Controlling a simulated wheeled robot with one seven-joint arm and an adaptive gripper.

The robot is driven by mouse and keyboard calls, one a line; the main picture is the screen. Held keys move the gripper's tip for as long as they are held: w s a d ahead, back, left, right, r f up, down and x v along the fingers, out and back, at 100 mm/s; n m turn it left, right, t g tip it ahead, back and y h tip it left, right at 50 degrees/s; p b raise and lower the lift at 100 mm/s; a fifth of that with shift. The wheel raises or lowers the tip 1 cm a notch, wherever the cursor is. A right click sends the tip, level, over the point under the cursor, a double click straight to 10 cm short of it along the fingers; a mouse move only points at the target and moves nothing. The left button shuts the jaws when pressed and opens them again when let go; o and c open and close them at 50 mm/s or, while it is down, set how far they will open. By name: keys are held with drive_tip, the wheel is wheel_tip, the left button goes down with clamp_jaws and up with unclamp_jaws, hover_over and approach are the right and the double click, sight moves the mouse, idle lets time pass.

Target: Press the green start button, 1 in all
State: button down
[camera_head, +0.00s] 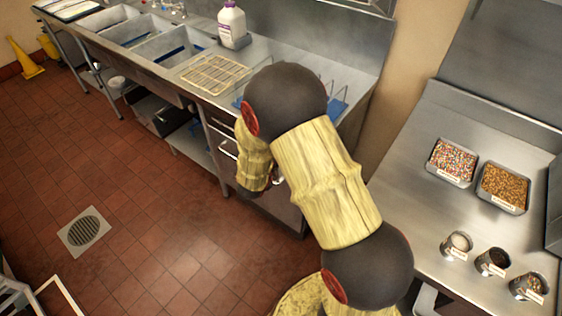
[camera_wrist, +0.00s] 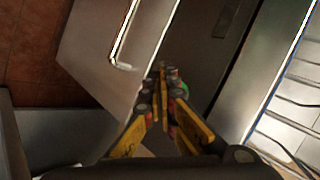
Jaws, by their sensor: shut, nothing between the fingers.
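My gripper (camera_wrist: 162,78) shows in the wrist view, its yellow fingers shut with nothing between them. A small green patch (camera_wrist: 184,88) shows just right of the fingertips, partly hidden by the finger. It looks like the green start button, on a dark grey metal front, but I cannot tell whether the fingers touch it. In the head view my arm reaches down in front of the steel counter. The fingers and the button are hidden there.
The steel counter (camera_head: 190,88) holds sinks, a wire rack (camera_head: 213,75) and a white jug (camera_head: 232,24). A bar handle (camera_wrist: 122,50) is left of my gripper. Topping trays (camera_head: 452,162) stand on the right counter (camera_head: 398,205). The tiled floor (camera_head: 140,200) is clear around a drain.

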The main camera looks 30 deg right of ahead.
drive_tip(key=shift+d, duration=0.1)
drive_tip(key=shift+w+d, duration=0.15)
drive_tip(key=shift+d, duration=0.15)
drive_tip(key=shift+w+d, duration=0.2)
drive_tip(key=shift+d, duration=0.25)
idle(1.1)
drive_tip(key=shift+a, duration=0.1)
drive_tip(key=shift+s+a, duration=0.35)
drive_tip(key=shift+a, duration=0.4)
drive_tip(key=a, duration=0.1)
drive_tip(key=s+a, duration=0.1)
drive_tip(key=a, duration=0.1)
drive_tip(key=s+a+p, duration=0.1)
drive_tip(key=shift+a, duration=0.3)
idle(1.0)
